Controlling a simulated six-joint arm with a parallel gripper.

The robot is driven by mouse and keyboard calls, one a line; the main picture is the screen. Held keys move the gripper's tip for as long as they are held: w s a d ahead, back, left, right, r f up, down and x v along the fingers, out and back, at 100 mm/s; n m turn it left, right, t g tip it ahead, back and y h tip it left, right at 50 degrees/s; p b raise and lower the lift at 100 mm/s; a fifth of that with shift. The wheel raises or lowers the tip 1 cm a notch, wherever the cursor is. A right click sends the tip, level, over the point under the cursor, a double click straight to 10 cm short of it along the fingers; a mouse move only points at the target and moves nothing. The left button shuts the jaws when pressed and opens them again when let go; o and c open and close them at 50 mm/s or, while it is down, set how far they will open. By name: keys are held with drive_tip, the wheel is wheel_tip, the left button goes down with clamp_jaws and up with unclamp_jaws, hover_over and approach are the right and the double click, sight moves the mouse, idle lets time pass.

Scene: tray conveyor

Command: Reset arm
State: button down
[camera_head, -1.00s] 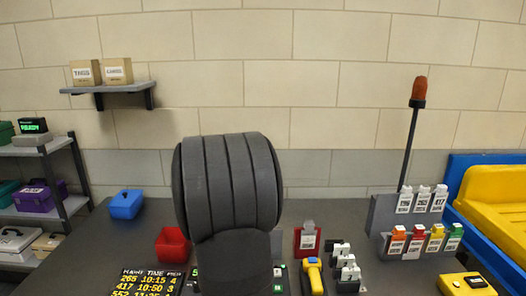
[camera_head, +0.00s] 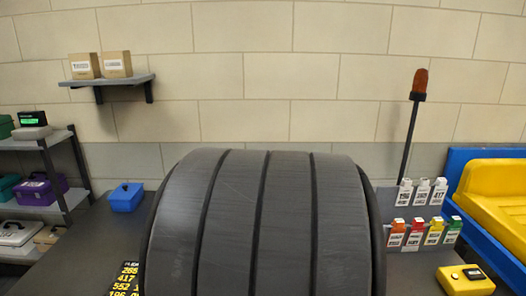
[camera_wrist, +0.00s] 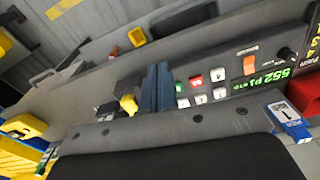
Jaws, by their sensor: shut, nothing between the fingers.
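My gripper (camera_wrist: 157,88) shows in the wrist view as two slate-blue fingers side by side with no gap. It is shut and holds nothing. It is over the workbench beside a panel with red, white and green buttons (camera_wrist: 205,88). In the head view a dark grey ribbed part of my own arm fills the lower middle. It hides my gripper and the middle of the bench there.
In the head view a blue box (camera_head: 126,197) stands left and a label-bottle rack (camera_head: 384,222) right. A beacon pole (camera_head: 408,140) rises behind it. A yellow device (camera_head: 466,280) lies at front right, near yellow trays (camera_head: 490,205). A wall shelf (camera_head: 108,80) holds two cartons.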

drive_tip(key=s+d, duration=0.4)
drive_tip(key=s, duration=0.4)
drive_tip(key=shift+f+m, duration=0.4)
drive_tip(key=shift+f, duration=0.05)
